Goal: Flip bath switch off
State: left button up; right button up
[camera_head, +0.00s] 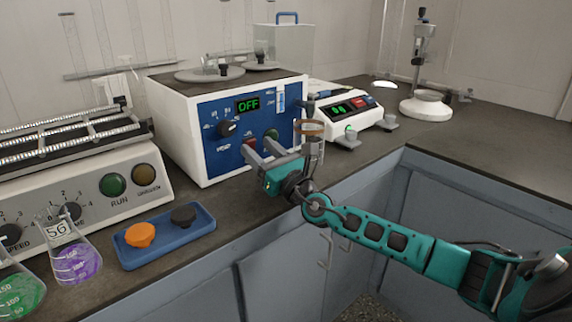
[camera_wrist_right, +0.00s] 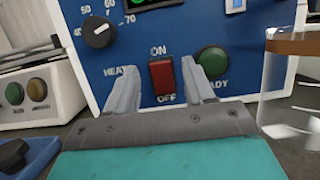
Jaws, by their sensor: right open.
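The bath (camera_head: 172,128) is a white box with a blue front panel, and its display (camera_head: 248,105) reads OFF in green. Its red rocker switch (camera_wrist_right: 162,76) sits between the ON and OFF labels in the right wrist view. Which way the rocker is tilted I cannot tell. My right gripper (camera_head: 258,148) is open and empty in front of the panel, with one finger on each side of the switch. I cannot tell whether it touches the panel. The switch is mostly hidden in the head view. My left gripper is not in view.
A clear vessel with a brown band (camera_wrist_right: 292,47) stands close to the right of my gripper. A green READY lamp (camera_wrist_right: 212,61) and a dial (camera_wrist_right: 99,32) flank the switch. A blue tray (camera_head: 205,225) with two stoppers and flasks (camera_head: 73,262) stand at left.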

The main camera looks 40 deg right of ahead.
pick_arm(q)
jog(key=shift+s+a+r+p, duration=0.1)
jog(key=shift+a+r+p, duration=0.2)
jog(key=shift+p, duration=0.3)
pick_arm(e)
jog(key=s+d, duration=0.1)
jog(key=s, duration=1.2)
jog(key=shift+s+f, duration=0.2)
jog(key=shift+s, duration=0.15)
jog(key=shift+d+f, duration=0.1)
